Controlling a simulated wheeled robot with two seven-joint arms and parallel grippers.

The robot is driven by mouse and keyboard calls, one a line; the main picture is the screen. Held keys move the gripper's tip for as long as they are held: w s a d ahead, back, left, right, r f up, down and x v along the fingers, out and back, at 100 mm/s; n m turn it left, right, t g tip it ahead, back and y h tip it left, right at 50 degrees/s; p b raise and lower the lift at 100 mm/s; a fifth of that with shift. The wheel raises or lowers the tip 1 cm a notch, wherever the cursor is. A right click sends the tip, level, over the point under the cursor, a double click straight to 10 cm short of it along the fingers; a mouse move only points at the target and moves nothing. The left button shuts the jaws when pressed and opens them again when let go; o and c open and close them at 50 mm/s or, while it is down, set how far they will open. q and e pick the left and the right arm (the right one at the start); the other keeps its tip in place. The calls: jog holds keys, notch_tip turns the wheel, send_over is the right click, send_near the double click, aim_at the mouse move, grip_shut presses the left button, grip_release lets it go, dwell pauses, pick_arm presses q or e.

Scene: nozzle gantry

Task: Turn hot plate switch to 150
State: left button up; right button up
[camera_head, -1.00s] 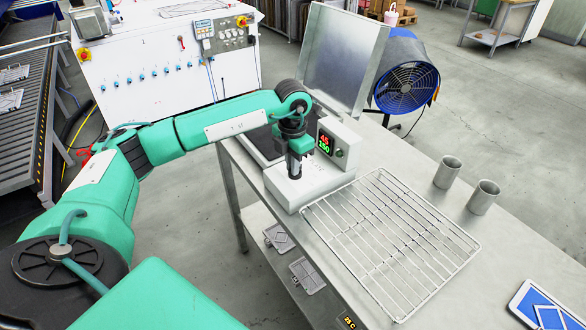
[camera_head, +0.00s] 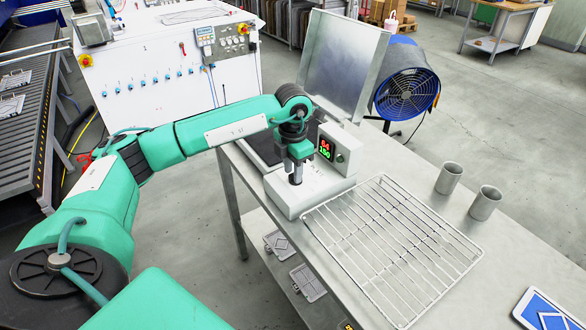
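The hot plate (camera_head: 285,205) is a white unit at the left end of the metal table, with a dark top partly hidden behind my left arm. Its display (camera_head: 325,147) shows a red number above a green one; the green reads about 150 and the red looks like 64. A small dark knob (camera_head: 340,158) sits right of the display. My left gripper (camera_head: 295,182) points down over the white front part of the hot plate, left of the display and apart from the knob. Its fingers look close together, but I cannot tell their state. My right gripper is not in view.
A wire rack (camera_head: 390,245) lies on the table (camera_head: 510,255) right of the hot plate. Two metal cups (camera_head: 449,178) stand near the far edge. A blue tablet-like panel (camera_head: 545,312) lies at lower right. An upright metal sheet (camera_head: 342,62) and a blue fan (camera_head: 407,85) are behind.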

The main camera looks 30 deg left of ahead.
pick_arm(q)
notch_tip(320, 180, up, 14)
jog(key=b, duration=0.1)
jog(key=shift+f+b, duration=0.15)
jog(key=shift+b, duration=0.25)
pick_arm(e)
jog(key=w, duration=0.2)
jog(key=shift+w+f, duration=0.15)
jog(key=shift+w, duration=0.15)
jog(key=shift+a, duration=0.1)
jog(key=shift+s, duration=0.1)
